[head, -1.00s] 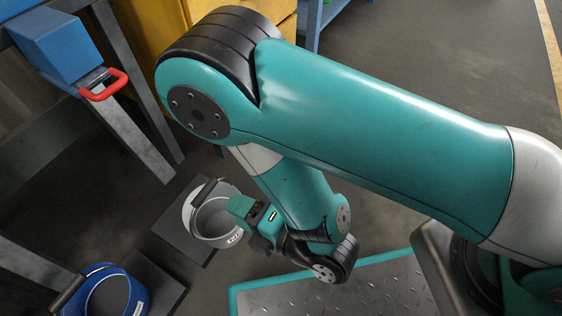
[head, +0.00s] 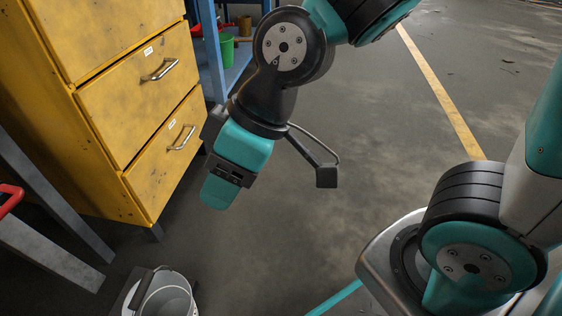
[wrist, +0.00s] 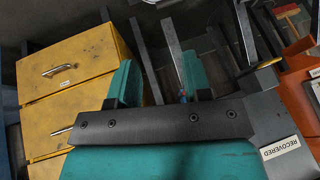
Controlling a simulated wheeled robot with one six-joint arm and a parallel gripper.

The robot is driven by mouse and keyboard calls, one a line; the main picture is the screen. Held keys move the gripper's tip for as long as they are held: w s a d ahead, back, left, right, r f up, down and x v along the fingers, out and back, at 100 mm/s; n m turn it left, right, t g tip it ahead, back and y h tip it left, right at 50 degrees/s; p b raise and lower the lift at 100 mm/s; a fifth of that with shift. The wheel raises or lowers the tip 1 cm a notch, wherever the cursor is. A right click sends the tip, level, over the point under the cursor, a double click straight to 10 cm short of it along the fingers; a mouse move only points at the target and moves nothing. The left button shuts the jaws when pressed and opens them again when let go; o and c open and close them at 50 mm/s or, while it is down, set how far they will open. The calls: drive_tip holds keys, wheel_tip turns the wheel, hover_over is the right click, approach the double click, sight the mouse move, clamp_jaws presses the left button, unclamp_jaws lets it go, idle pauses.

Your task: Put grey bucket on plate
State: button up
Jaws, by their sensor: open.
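The grey bucket (head: 172,300) is at the bottom left of the head view, cut off by the frame edge, with its dark handle grip at its left rim. A thin strip of a dark plate (head: 121,298) shows left of it; the contact between them is out of frame. My gripper (head: 219,194) hangs above and to the right of the bucket, clear of it, pointing down. In the wrist view, its two teal fingers (wrist: 160,84) stand apart with nothing between them. The bucket is not visible in the wrist view.
A yellow drawer cabinet (head: 140,90) stands left of my gripper. A blue shelf (head: 232,68) with a green container (head: 226,50) is behind. Grey table legs (head: 50,255) and a red handle (head: 9,198) are at the left edge. Open floor (head: 380,130) lies to the right.

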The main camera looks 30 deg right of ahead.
drive_tip(key=s+d+r+m+g+h, duration=0.1)
drive_tip(key=s+d+r+m, duration=0.2)
drive_tip(key=s+d, duration=0.1)
drive_tip(key=shift+s+d+r+h, duration=0.15)
drive_tip(key=shift+s+d+h, duration=0.2)
drive_tip(key=shift+d, duration=0.45)
drive_tip(key=shift+w, duration=0.1)
drive_tip(key=shift+c, duration=1.1)
wheel_tip(320, 180, up, 19)
drive_tip(key=p, duration=1.9)
drive_tip(key=shift+r, duration=0.15)
